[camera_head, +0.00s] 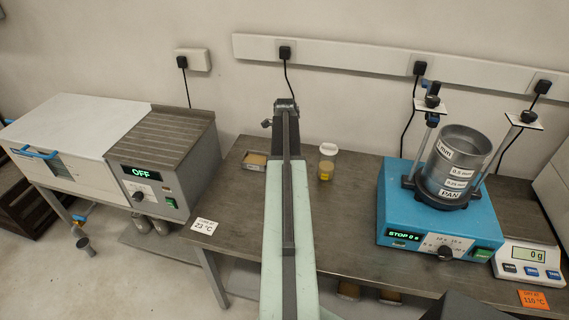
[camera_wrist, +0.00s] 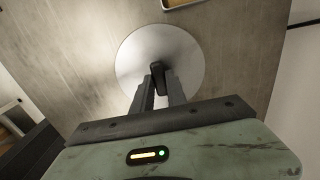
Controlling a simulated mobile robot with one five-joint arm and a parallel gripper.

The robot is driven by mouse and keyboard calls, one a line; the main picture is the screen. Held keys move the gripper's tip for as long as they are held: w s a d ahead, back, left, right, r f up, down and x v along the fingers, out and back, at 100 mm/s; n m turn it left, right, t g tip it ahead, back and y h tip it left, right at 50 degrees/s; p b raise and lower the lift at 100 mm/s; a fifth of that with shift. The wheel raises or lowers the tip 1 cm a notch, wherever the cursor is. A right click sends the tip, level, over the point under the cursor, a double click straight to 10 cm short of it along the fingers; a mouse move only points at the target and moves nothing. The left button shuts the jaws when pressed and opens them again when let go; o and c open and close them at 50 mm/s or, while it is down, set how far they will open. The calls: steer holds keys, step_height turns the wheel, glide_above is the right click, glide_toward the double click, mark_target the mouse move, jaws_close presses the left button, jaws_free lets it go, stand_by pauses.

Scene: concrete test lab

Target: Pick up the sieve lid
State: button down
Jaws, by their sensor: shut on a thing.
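The sieve lid (camera_wrist: 170,48) is a round, pale metal disc with a dark knob in its middle, seen in the wrist view. My gripper (camera_wrist: 158,78) is shut on the knob. The lid is over the brown bench surface; I cannot tell whether it touches it. In the head view my arm hides the lid and the gripper's fingers. The sieve stack (camera_head: 458,165), grey metal with white size labels, stands upright and open-topped on the blue shaker (camera_head: 435,222) at the right.
Clamp rods flank the sieve stack. A scale (camera_head: 525,262) stands at the far right. Bare bench lies between jar and shaker.

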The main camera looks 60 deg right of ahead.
steer(key=s+a+r+p, duration=0.3)
steer(key=s+a, duration=0.8)
steer(key=w+d+f+b, duration=0.1)
steer(key=w+d, duration=0.2)
steer(key=w+d+f+b, duration=0.1)
steer(key=w+d, duration=0.3)
steer(key=w+d+f+b, duration=0.1)
steer(key=w+d, duration=0.3)
step_height(320, 180, down, 4)
steer(key=b, duration=0.4)
steer(key=shift+w+d, duration=0.1)
steer(key=shift+r, duration=0.2)
steer(key=shift+f, duration=0.2)
steer(key=c, duration=1.3)
jaws_free()
